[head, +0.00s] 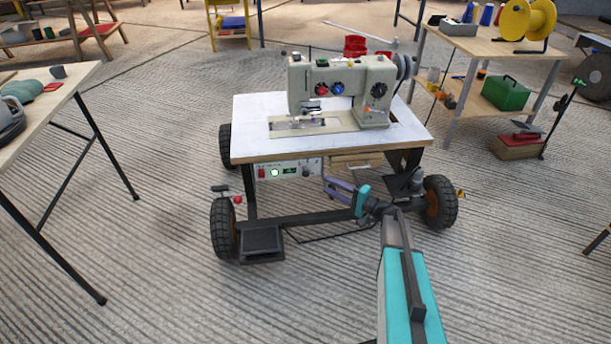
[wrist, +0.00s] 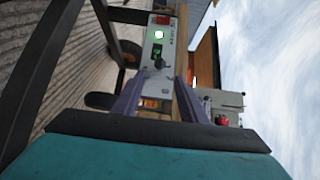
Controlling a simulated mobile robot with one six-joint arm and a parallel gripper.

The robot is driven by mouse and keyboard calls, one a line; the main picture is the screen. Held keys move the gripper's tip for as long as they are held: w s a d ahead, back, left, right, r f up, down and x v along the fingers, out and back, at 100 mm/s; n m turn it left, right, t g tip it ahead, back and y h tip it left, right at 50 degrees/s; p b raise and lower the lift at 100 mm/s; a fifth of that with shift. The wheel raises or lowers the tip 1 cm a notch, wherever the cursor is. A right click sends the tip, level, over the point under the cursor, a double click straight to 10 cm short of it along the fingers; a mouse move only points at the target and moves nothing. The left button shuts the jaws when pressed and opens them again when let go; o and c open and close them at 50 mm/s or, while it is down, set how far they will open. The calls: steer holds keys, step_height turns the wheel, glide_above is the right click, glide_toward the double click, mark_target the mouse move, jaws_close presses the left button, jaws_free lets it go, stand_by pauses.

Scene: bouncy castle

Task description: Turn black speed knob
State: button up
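The control panel (head: 283,170) is a pale plate under the front edge of the sewing table. It has a red switch, a lit white-green button, a small green display and a dark knob at its right end. That black speed knob (head: 307,171) is tiny in the head view; in the wrist view a dark knob-like part (wrist: 160,62) shows on the panel, just beyond the fingertips. My gripper (head: 327,184) has its two purple fingers apart and empty, just right of and slightly below the panel. In the wrist view the fingers (wrist: 159,82) point at the panel, apart from the knob.
The sewing machine (head: 340,90) stands on the wheeled table (head: 255,120). A wooden drawer (head: 355,161) is right of the panel. A black foot pedal (head: 261,243) is below. A wooden table (head: 40,110) stands at left. The front floor is open.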

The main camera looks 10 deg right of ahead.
mark_target(305, 174)
steer(key=b+x, duration=0.3)
steer(key=x, duration=0.9)
steer(key=shift+w+a, duration=0.15)
jaws_close()
